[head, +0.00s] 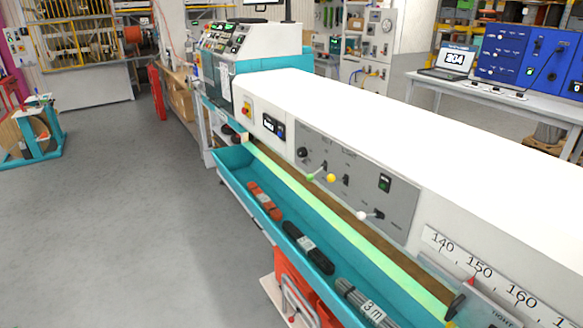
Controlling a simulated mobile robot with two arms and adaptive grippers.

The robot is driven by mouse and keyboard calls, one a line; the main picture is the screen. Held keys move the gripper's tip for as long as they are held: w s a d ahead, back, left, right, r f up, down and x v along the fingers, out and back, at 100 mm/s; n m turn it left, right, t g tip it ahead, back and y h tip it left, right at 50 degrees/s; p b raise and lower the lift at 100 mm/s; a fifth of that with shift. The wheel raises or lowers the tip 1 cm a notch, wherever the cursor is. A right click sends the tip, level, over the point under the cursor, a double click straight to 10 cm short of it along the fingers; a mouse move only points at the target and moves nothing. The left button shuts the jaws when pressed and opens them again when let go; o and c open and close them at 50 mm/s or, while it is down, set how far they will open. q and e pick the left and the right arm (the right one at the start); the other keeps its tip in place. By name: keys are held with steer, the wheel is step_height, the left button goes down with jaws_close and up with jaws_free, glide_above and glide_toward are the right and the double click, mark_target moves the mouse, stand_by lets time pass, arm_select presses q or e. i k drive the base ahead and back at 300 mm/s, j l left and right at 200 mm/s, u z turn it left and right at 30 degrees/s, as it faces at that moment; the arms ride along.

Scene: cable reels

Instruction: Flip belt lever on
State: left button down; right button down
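A grey control panel (352,203) is set in the front face of the long white machine. Several controls show on it: a lever with a green ball (311,178), a lever with a yellow ball (331,178), and a lever with a white ball (361,215) on a black base, pointing left. The panel's labels are too small to read, so I cannot tell which one is the belt lever or its setting. Neither of my grippers is in view.
Below the panel runs a pale green belt strip (345,227), and a teal trough (228,167) holding cable bundles. A red bin (293,283) stands beneath. A ruler scale (495,283) is at right. The grey floor (130,235) to the left is clear.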

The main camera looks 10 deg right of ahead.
mark_target(310, 177)
steer(key=i+j+u, duration=0.1)
steer(key=i, duration=0.5)
steer(key=i+j+u, duration=0.1)
steer(key=i, duration=0.5)
